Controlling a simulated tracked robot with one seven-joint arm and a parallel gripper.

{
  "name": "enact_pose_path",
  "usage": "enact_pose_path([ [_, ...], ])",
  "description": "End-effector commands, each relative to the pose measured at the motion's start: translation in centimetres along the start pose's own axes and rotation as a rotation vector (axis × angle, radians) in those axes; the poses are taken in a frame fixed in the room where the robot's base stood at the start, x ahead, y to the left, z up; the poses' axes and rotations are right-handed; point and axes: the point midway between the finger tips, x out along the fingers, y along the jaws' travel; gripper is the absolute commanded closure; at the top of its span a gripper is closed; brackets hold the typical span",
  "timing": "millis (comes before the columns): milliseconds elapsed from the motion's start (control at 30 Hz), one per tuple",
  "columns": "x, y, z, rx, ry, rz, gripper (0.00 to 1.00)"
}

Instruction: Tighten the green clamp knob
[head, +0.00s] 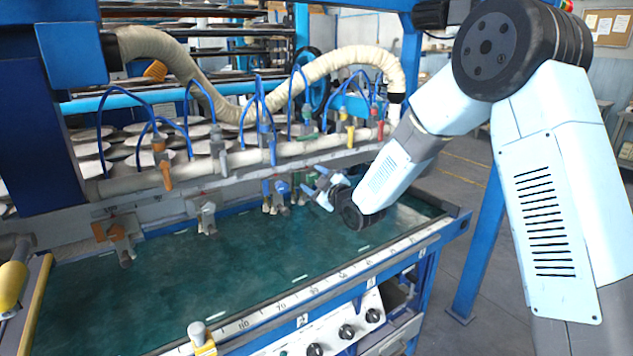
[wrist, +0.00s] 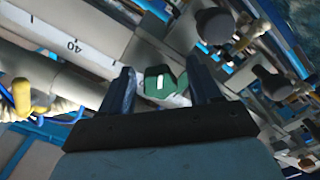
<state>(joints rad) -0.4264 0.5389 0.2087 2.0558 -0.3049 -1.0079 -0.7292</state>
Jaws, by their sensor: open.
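The green clamp knob (wrist: 160,83) shows in the wrist view, in the gap between the two dark fingers of my gripper (wrist: 160,72). A white mark is on its face. Both fingers stand apart from it in the picture; I cannot tell how deep it lies between them. In the head view, my gripper (head: 315,181) is open at the rail under the hose, just right of a blue clamp (head: 275,196). A small green part (head: 299,193) shows by the fingertips there, partly hidden.
Grey clamps (head: 205,218) and an orange clamp (head: 117,236) hang along the rail to the left. Coloured valves (head: 307,112) and blue tubes are above. The green tabletop (head: 210,280) is largely clear. In the wrist view, grey knobs (wrist: 215,25) stand close on the right.

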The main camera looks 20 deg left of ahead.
Motion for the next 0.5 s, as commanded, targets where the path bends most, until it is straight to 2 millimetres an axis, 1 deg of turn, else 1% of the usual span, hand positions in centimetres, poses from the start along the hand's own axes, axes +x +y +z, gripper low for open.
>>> enact_pose_path([
  [133, -0.01, -0.02, -0.01, 0.0, 0.0, 0.0, 0.37],
  [500, -0.03, -0.05, -0.02, 0.0, 0.0, -0.001, 0.73],
])
